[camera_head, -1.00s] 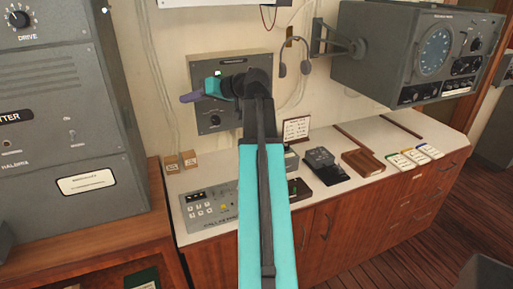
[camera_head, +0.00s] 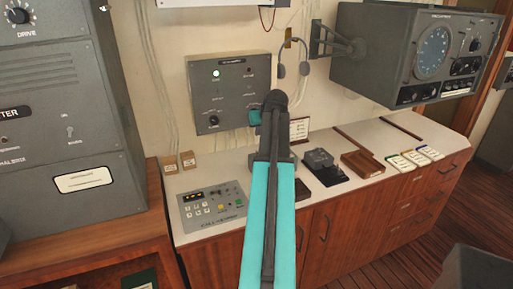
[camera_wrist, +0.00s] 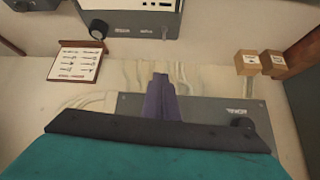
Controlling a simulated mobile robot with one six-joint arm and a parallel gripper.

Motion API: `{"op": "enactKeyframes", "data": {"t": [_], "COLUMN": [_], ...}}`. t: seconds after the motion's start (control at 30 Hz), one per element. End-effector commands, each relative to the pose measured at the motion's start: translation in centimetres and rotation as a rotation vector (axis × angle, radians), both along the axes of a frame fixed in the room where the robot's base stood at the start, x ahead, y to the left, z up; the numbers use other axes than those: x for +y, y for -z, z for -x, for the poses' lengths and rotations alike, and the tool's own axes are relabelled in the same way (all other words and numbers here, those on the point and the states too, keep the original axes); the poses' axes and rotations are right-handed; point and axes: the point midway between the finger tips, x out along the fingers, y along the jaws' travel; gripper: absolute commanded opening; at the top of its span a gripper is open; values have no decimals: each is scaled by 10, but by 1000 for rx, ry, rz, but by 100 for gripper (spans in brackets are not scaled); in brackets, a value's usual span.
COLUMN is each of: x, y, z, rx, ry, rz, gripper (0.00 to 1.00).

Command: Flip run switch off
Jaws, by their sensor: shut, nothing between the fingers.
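My gripper (camera_wrist: 162,92) shows in the wrist view as purple fingers shut together, with nothing between them. They are seen against the grey wall panel (camera_wrist: 200,105); contact cannot be told. A grey keypad unit (camera_head: 212,207) lies on the counter. I cannot read which control is the run switch.
A grey transmitter cabinet (camera_head: 60,190) with a toggle stands at the left. A headset (camera_head: 281,65) hangs beside the wall panel, and a radar-like unit (camera_head: 400,55) juts out at the right.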

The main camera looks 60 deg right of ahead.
Motion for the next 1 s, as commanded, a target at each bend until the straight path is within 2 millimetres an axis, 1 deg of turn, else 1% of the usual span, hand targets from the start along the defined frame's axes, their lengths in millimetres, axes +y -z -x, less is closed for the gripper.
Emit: {"op": "enactKeyframes", "data": {"t": [0.27,0.47,0.67,1.0], "x": [-2,-6,-13,-29], "y": [0,5,17,46], "z": [2,-2,-10,-29], "rx": [-2,-2,-2,-2], "ry": [2,3,3,3], "rz": [-1,-1,-2,-2], "gripper": [0,0,0,0]}}
